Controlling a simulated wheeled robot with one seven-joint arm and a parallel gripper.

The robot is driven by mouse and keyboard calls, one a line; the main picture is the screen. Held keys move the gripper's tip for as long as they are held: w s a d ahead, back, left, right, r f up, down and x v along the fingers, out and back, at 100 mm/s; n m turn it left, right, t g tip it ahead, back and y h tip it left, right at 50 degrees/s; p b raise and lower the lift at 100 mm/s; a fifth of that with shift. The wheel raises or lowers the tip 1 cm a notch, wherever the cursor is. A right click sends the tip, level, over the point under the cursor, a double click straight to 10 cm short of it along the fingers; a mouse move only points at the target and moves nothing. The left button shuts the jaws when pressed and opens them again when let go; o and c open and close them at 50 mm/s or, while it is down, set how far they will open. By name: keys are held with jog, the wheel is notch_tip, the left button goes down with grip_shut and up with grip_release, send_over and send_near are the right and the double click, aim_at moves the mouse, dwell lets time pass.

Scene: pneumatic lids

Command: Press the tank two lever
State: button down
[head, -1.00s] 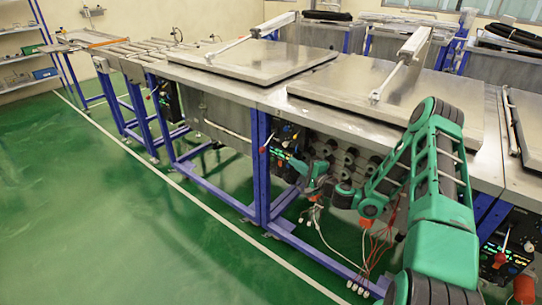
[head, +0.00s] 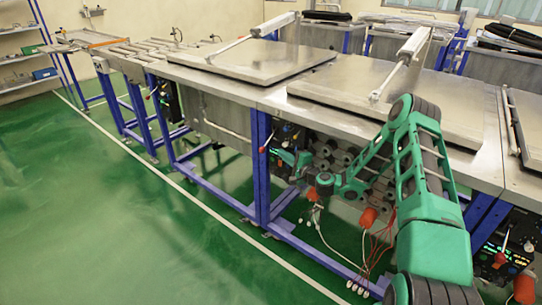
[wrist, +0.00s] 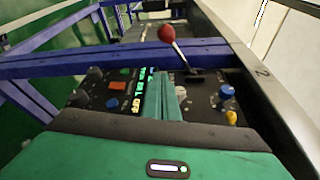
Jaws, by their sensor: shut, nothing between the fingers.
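The tank two lever is a dark metal stick with a red ball knob (wrist: 167,33) in the wrist view. It rises from a black control panel beside a metal edge marked 2. In the head view its red knob (head: 263,150) shows beside the blue post. My gripper (wrist: 163,78) is shut and empty, with its green fingers over the panel. The lever lies beyond the fingertips and slightly right of them, apart from them in the picture. In the head view my gripper (head: 284,158) is just right of the lever, close to the panel.
Buttons and knobs surround the lever, including a blue knob (wrist: 227,91) and a yellow one (wrist: 232,117). A blue beam (wrist: 60,65) crosses behind the panel. Flat metal lids (head: 245,60) with cylinders cover the tanks. The green floor (head: 90,220) at left is clear.

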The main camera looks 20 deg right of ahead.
jog(key=shift+w+a+r, duration=0.1)
jog(key=shift+w+a, duration=0.15)
jog(key=shift+a, duration=0.5)
jog(key=shift+w+a+r, duration=0.1)
jog(key=shift+w+a, duration=0.2)
jog(key=shift+a, duration=0.45)
jog(key=shift+w+a+r, duration=0.1)
jog(key=shift+w+a, duration=0.15)
jog(key=shift+a, duration=0.5)
